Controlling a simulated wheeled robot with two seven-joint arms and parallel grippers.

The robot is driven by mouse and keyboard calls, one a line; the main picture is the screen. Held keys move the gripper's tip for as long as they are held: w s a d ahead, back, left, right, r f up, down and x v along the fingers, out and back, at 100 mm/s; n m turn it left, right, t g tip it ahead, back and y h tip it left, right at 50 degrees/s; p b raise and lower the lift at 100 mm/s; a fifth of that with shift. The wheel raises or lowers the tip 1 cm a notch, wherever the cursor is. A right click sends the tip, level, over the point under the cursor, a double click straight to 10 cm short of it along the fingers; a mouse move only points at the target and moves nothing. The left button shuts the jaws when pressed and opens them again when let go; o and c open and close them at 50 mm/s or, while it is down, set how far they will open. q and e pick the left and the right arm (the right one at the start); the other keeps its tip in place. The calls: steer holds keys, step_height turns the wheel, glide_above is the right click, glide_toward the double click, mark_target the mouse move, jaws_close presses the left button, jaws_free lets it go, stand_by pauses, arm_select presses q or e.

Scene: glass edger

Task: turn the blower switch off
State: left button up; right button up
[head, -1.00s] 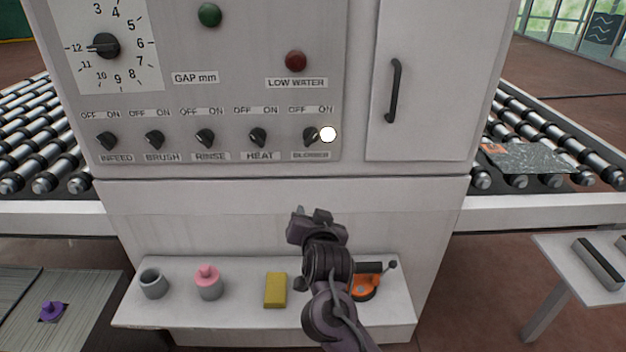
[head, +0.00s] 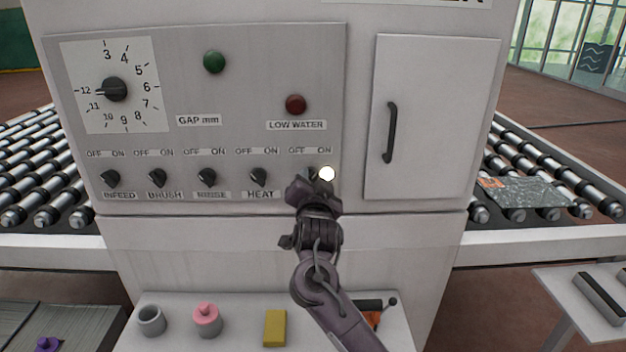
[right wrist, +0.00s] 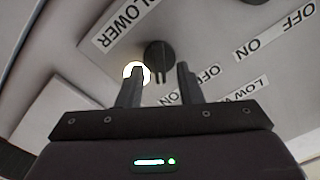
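The blower switch (head: 309,173) is a small black rotary knob at the right end of the switch row, under OFF and ON labels. In the head view it is mostly hidden behind my right gripper (head: 314,186). A round white light (head: 327,174) glows beside it. In the right wrist view, the knob (right wrist: 159,54) lies just beyond the gap between the fingertips of my right gripper (right wrist: 158,76). The fingers are apart with nothing clearly held. Contact with the knob cannot be told. My left gripper is not in view.
Similar heat (head: 259,177), rinse (head: 207,177), brush (head: 157,178) and infeed (head: 110,178) switches sit left in the row. A door handle (head: 390,132) sticks out to the right. Below, a shelf (head: 240,306) holds a pink-topped pot (head: 206,320) and a yellow block (head: 275,328).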

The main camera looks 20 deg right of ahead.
jaws_close()
